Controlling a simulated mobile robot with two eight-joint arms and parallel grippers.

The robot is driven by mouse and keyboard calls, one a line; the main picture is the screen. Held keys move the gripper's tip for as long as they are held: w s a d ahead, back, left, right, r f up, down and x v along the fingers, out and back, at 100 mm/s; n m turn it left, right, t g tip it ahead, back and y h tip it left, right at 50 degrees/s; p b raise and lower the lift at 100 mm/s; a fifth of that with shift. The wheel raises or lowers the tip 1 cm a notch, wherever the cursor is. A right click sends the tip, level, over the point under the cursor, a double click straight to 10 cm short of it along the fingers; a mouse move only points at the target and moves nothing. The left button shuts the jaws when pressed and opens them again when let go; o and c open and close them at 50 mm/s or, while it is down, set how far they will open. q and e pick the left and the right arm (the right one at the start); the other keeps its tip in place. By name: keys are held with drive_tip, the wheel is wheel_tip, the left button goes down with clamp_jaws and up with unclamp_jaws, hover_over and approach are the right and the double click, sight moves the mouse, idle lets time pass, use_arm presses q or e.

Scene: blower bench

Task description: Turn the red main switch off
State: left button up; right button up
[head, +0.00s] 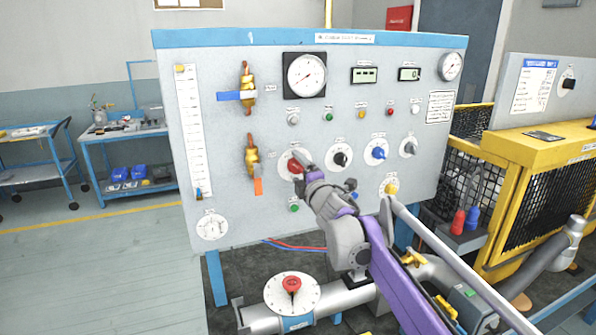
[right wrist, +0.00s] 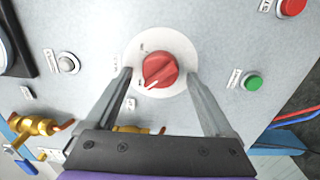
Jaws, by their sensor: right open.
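The red main switch (head: 294,164) is a round knob on a white dial plate on the grey panel. My right gripper (right wrist: 160,78) is open, with one finger on each side of the knob and visible gaps between. In the head view my right gripper (head: 304,168) comes from the lower right and partly covers the dial. Whether its tips touch the panel I cannot tell. My left gripper is not in view.
Black (head: 340,158) and blue (head: 378,152) knobs sit right of the switch. A green button (right wrist: 253,82) and a red button (right wrist: 291,6) are nearby. Brass valves (head: 252,155) stick out on the left. A pipe with a red-centred white disc (head: 307,302) lies below.

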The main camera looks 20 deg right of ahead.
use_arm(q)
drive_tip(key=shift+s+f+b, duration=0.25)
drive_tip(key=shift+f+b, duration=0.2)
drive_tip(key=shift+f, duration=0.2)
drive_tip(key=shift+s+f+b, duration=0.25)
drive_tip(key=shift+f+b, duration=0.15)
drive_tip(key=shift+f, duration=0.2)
use_arm(e)
drive_tip(key=s, duration=1)
drive_tip(key=shift+s+a, duration=0.3)
drive_tip(key=shift+s, duration=0.05)
drive_tip(key=s+a+f+m+g, duration=0.4)
drive_tip(key=s+f+m, duration=0.2)
drive_tip(key=s+f, duration=0.4)
drive_tip(key=s+a+f+m+g, duration=0.4)
drive_tip(key=s+f, duration=0.6)
drive_tip(key=f, duration=0.3)
drive_tip(key=s+a+f+m+g+y, duration=0.1)
drive_tip(key=s+a+f+m+g, duration=0.3)
drive_tip(key=s+f+m, duration=0.3)
drive_tip(key=s+a+f, duration=0.1)
drive_tip(key=s+f, duration=0.2)
drive_tip(key=f, duration=0.2)
drive_tip(key=shift+s+f+m+g, duration=0.2)
drive_tip(key=shift+f+m+g, duration=0.1)
drive_tip(key=shift+f, duration=0.05)
